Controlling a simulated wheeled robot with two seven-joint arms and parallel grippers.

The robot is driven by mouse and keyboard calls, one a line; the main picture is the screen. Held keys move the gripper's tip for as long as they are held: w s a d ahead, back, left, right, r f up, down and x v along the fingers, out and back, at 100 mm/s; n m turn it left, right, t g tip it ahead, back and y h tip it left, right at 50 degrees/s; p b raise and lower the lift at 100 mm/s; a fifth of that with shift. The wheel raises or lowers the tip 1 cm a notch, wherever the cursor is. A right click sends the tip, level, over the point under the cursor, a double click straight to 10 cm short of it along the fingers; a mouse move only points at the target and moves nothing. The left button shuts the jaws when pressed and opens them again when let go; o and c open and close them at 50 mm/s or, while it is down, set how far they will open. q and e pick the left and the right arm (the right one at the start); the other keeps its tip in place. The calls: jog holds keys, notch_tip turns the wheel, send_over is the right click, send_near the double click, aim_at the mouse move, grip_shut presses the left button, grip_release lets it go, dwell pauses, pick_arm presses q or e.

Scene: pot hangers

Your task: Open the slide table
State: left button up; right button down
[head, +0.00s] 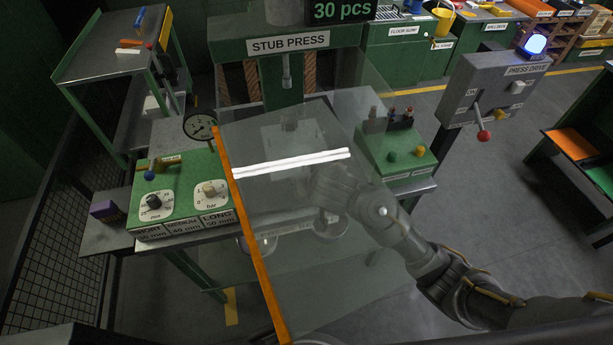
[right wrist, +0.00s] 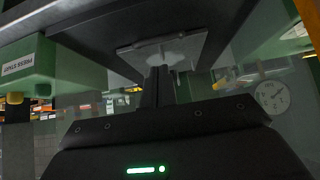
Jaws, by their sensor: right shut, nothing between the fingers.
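The press labelled STUB PRESS (head: 288,43) stands at the back centre in the head view. A clear panel with an orange edge (head: 247,225) and a white double bar (head: 292,164) lies across the view in front of it. Behind the panel a pale square plate (head: 291,139) shows faintly on the press bed; I cannot tell whether it is the slide table. My right gripper (head: 338,187) is seen dimly through the panel, below the bar. In the right wrist view its fingers (right wrist: 159,82) are closed and empty, with their tips near a pale plate (right wrist: 165,55); contact is unclear. My left gripper is not visible.
A green control box with dials (head: 180,197) and a gauge (head: 200,127) stands left. A green button box (head: 396,148) stands right. A grey PRESS DRIVE box (head: 494,87) with a red-knobbed lever (head: 484,135) is farther right. Open floor lies at right.

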pick_arm(q)
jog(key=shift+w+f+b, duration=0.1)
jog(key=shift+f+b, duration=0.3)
jog(key=shift+b, duration=0.05)
pick_arm(e)
jog(key=shift+x, duration=5.05)
jog(key=shift+r, duration=0.1)
